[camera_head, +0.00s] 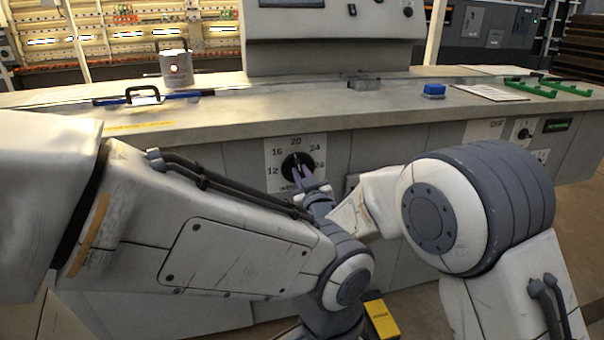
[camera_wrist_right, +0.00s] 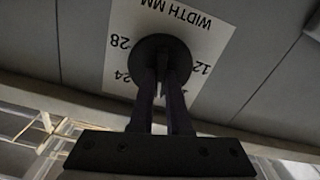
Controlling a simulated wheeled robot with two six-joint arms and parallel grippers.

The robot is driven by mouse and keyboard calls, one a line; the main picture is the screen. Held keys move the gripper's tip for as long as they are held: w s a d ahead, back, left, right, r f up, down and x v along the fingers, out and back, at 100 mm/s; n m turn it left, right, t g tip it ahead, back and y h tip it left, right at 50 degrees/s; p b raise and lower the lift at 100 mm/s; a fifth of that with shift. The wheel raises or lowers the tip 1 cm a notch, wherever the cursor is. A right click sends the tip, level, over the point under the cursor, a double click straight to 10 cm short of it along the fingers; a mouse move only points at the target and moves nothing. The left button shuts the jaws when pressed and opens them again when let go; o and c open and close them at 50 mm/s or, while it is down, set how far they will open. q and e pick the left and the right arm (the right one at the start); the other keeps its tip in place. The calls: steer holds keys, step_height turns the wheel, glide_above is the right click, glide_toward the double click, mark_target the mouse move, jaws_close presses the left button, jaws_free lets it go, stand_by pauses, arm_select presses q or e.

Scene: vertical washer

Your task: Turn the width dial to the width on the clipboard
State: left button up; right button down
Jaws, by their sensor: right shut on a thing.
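The width dial (camera_head: 298,167) is a dark round knob on a white plate on the washer's front, marked 12, 16, 20, 24 and 28. It also shows, upside down, in the right wrist view (camera_wrist_right: 160,58), on a plate reading WIDTH MM. My right gripper (camera_head: 303,178) is shut on the dial's knob; its two dark fingers (camera_wrist_right: 165,85) reach it from the front. The fingers cover part of the dial, so its exact setting is unclear. A white sheet, apparently the clipboard (camera_head: 490,92), lies on the worktop at right; its writing is too small to read. My left gripper is not visible.
The worktop (camera_head: 290,118) carries a blue block (camera_head: 434,90), green bars (camera_head: 545,87), a blue bar with a black handle (camera_head: 145,97) and a white canister (camera_head: 176,68). Another knob (camera_head: 523,131) and a small display are on the front at right. My arms fill the foreground.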

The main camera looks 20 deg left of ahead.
steer(key=n, duration=0.3)
steer(key=shift+f+n, duration=0.15)
steer(key=shift+n, duration=0.25)
steer(key=shift+f+n+p, duration=0.1)
steer(key=shift+n+p, duration=0.3)
steer(key=shift+n, duration=1.3)
steer(key=c, duration=0.9)
jaws_free()
steer(key=p+v, duration=0.1)
steer(key=v, duration=0.9)
steer(key=shift+s+d, duration=0.2)
steer(key=shift+s, duration=0.05)
